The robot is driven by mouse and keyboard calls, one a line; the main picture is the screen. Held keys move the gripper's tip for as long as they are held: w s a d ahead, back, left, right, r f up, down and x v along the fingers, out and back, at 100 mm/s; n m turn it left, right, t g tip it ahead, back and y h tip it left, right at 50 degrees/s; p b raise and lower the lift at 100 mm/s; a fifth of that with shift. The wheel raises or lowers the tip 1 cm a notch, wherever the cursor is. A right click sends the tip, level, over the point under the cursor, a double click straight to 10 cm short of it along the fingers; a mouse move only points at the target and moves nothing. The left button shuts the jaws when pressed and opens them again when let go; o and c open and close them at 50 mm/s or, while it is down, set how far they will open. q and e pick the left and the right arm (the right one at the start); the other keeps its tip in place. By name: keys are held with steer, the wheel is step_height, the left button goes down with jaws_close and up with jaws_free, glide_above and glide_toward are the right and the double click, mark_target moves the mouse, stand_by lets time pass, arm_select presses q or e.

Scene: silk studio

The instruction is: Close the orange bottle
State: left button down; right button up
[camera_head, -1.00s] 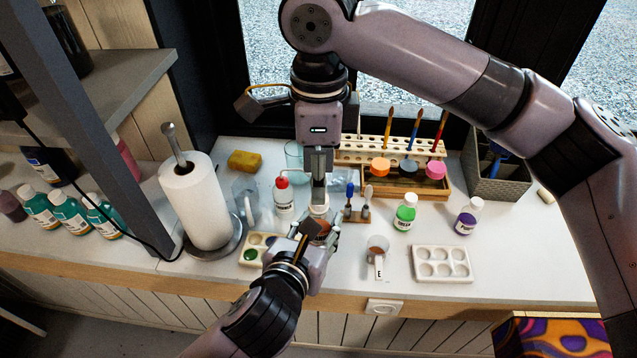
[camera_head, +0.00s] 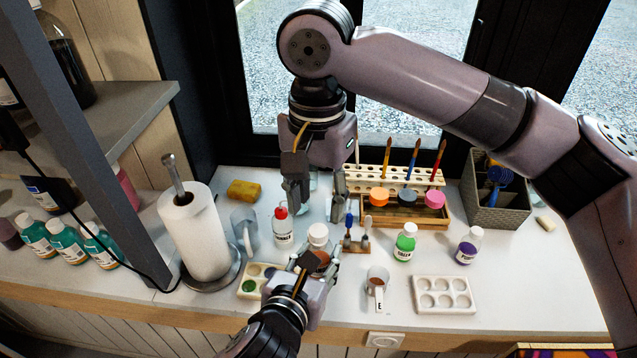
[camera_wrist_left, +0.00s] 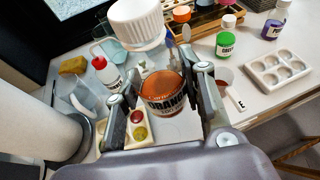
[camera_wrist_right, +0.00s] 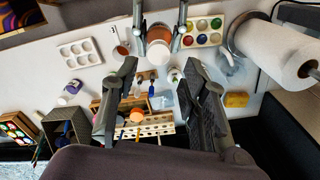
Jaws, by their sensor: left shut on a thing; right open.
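The orange bottle (camera_head: 322,260) stands roughly upright above the table's front part, with an orange body and a white cap (camera_head: 318,235) at its top. In the left wrist view the labelled body (camera_wrist_left: 163,92) sits between the fingers of my left gripper (camera_wrist_left: 160,84), shut on it. The white cap (camera_wrist_left: 137,22) shows above the body there; I cannot tell how tightly it sits. My right gripper (camera_head: 318,203) is open and empty, above and behind the cap, apart from it. The right wrist view shows the bottle (camera_wrist_right: 158,50) beyond its spread fingers.
A red-capped white bottle (camera_head: 283,228), a clear pitcher (camera_head: 243,230) and a paper towel roll (camera_head: 195,235) stand to the left. A paint palette (camera_head: 251,282) lies beside my left gripper. A brush rack (camera_head: 380,178), green bottle (camera_head: 404,243) and cup (camera_head: 377,278) are to the right.

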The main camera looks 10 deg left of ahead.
steer(key=n, duration=0.4)
steer(key=shift+r, duration=0.15)
steer(key=n, duration=0.6)
steer(key=shift+r+n, duration=0.2)
steer(key=shift+n, duration=0.2)
steer(key=n, duration=0.4)
steer(key=shift+r, duration=0.1)
steer(key=n, duration=0.4)
steer(key=shift+r+n, duration=0.15)
steer(key=shift+n, duration=0.25)
steer(key=n, duration=0.4)
steer(key=shift+r, duration=0.1)
steer(key=n, duration=0.6)
steer(key=shift+r, duration=0.2)
steer(key=n, duration=0.6)
steer(key=shift+d+r+n, duration=0.1)
steer(key=shift+r+n, duration=0.1)
steer(key=shift+n, duration=0.1)
steer(key=n, duration=0.4)
steer(key=shift+r, duration=0.15)
